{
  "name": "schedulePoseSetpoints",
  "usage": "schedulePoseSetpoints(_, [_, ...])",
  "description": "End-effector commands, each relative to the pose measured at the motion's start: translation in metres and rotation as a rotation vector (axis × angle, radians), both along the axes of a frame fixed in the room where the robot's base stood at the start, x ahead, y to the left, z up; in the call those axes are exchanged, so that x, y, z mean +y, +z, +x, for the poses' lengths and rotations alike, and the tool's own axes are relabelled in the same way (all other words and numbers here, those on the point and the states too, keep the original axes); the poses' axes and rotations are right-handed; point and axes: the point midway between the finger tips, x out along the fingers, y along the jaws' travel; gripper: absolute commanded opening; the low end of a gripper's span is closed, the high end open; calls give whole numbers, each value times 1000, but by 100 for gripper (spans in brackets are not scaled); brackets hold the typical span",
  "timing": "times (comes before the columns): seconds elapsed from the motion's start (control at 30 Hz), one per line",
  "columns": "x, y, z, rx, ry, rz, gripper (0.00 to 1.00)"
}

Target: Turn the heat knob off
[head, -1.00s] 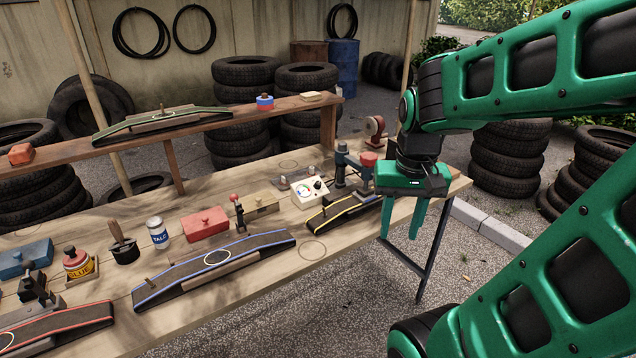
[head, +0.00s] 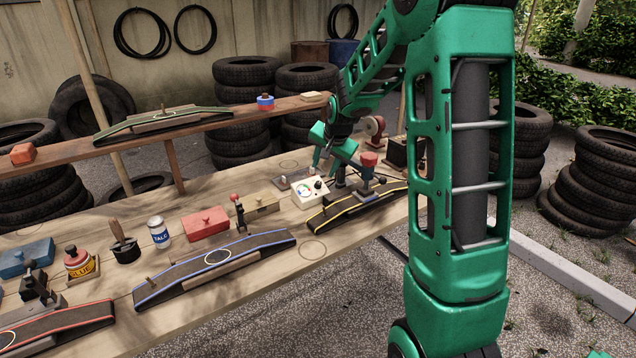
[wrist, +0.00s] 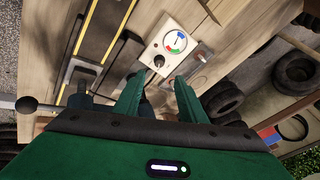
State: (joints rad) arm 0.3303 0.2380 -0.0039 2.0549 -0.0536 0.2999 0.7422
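The heat control is a small white box (head: 303,195) with a coloured dial face, on the workbench. Its dark knob (head: 318,184) sits at the box's right end; the knob also shows in the wrist view (wrist: 159,61), below the coloured dial on the white box (wrist: 172,32). My gripper (wrist: 153,92) is open, its two green fingers apart and pointing toward the knob, with no object between them. In the head view my gripper (head: 322,160) is just behind and above the box, partly hidden by my arm. I cannot tell the knob's exact setting.
A clamp-like tool with a red top (head: 368,163) stands close to the box's right. A yellow-edged black ramp (head: 350,208) lies in front. A blue-edged ramp (head: 215,262) and red box (head: 205,223) are left. The upper shelf (head: 250,109) runs behind.

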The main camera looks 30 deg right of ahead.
Motion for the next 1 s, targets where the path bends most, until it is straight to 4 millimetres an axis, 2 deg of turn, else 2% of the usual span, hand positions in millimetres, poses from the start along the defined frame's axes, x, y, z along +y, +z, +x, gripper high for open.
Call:
schedulePoseSetpoints(0.3, [-8,-48,25,6,-1,0,38])
schedulePoseSetpoints(0.5, [-11,-70,38,4,-1,-1,38])
schedulePoseSetpoints(0.7, [-13,-80,44,3,-1,0,38])
schedulePoseSetpoints(1.0, [-13,-81,45,3,-1,-1,38])
